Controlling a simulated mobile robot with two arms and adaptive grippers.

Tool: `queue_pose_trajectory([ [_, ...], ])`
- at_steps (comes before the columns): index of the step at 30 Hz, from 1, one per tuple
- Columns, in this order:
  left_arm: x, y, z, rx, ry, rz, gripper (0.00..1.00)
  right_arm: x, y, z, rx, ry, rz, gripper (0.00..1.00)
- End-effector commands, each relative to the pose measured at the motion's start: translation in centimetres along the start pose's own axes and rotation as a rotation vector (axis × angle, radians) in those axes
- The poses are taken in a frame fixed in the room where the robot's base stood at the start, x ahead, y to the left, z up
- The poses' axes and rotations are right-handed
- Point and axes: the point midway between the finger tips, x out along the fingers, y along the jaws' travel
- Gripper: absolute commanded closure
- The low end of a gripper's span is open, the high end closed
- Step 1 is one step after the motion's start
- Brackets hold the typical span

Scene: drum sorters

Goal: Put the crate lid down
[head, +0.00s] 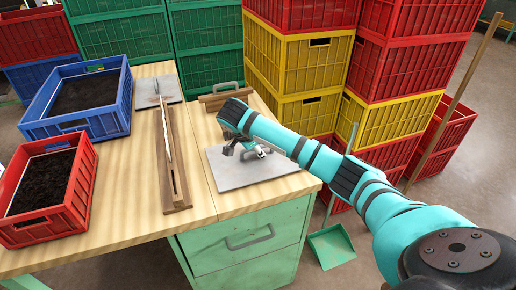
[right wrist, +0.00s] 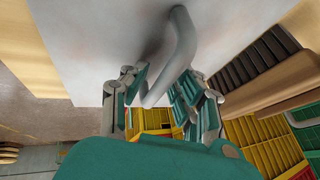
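The crate lid (head: 240,180) is a flat grey plate with a bent bar handle. It lies on the right part of the wooden tabletop, with no gap visible beneath it. In the right wrist view the lid (right wrist: 85,45) fills the upper middle, and its grey handle (right wrist: 183,45) runs down between my fingers. My right gripper (head: 243,148) is over the lid at the handle. In the right wrist view the gripper (right wrist: 162,88) has its fingers apart on either side of the handle, with a gap on the left. My left gripper is not in view.
A blue crate (head: 72,127) and a red crate (head: 80,205) of dark soil stand on the left of the table. A long narrow wooden holder (head: 177,192) lies left of the lid. Stacked yellow crates (head: 275,65) rise behind. A green dustpan (head: 332,247) is on the floor.

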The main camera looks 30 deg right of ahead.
Motion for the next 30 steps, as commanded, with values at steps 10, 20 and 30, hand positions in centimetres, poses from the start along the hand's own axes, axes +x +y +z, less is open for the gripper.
queue_pose_trajectory([
  [10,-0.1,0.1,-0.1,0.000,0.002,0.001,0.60,-1.8,-0.2,-0.1,0.000,-0.001,-0.004,0.71],
  [20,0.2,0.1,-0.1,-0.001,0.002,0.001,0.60,-8.7,-0.2,-0.1,-0.001,-0.001,-0.004,0.71],
  [30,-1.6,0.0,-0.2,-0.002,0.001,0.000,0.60,-12.2,-0.1,-0.2,-0.001,0.001,0.001,0.71],
])
